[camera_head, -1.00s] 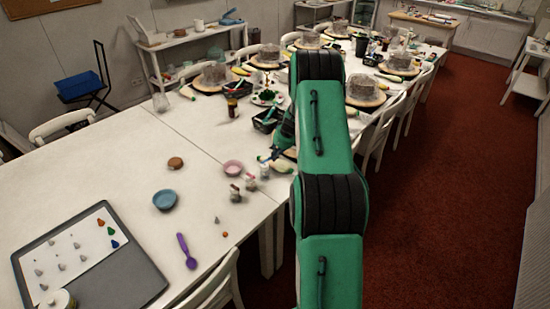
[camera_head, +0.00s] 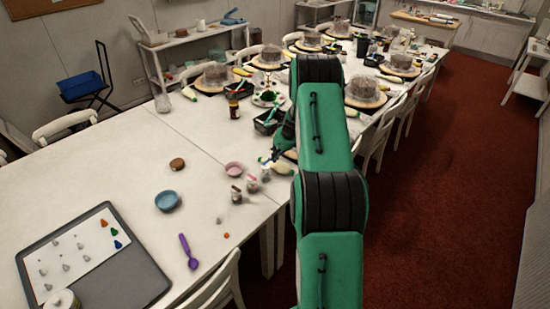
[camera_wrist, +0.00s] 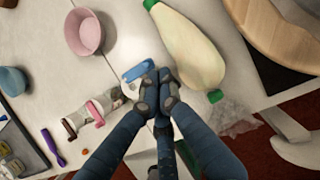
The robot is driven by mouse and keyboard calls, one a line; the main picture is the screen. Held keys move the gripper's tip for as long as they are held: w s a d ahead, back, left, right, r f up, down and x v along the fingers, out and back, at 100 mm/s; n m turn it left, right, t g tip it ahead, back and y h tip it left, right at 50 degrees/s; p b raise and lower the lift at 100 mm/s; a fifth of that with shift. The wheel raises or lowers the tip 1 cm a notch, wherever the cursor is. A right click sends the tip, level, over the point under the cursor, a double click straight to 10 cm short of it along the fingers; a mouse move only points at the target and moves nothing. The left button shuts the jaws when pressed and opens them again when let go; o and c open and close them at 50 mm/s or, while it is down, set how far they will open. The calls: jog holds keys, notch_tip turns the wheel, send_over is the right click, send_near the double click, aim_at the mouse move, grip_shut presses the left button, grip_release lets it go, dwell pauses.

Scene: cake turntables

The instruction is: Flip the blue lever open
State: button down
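The blue lever (camera_wrist: 138,70) is in the wrist view, on top of a small pale jar (camera_wrist: 130,88) that my gripper partly hides. My gripper (camera_wrist: 158,92) has its dark fingertips together, just right of the lever and very close to it. I cannot tell whether they touch it. Nothing shows between the fingertips. In the head view the small jar (camera_head: 266,174) stands near the table's right edge, and the green arm covers part of that area. The lever is too small to judge there.
Jars with pink (camera_wrist: 95,112) and brown (camera_wrist: 70,128) parts stand left of the blue-lever jar. A pink bowl (camera_wrist: 84,32) is behind them. A cream piping bag (camera_wrist: 190,45) lies close on the right. A blue bowl (camera_head: 167,201) and purple spoon (camera_head: 188,251) lie farther left.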

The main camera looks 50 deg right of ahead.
jog(key=shift+s+a, duration=0.25)
jog(key=shift+a, duration=0.1)
jog(key=shift+s, duration=0.1)
dwell(0.3)
jog(key=s+d+r+p, duration=0.1)
jog(key=s+r+p, duration=0.1)
jog(key=s+r, duration=0.5)
jog(key=shift+w+v, duration=0.25)
jog(key=shift+v, duration=0.95)
jog(key=shift+r, duration=0.1)
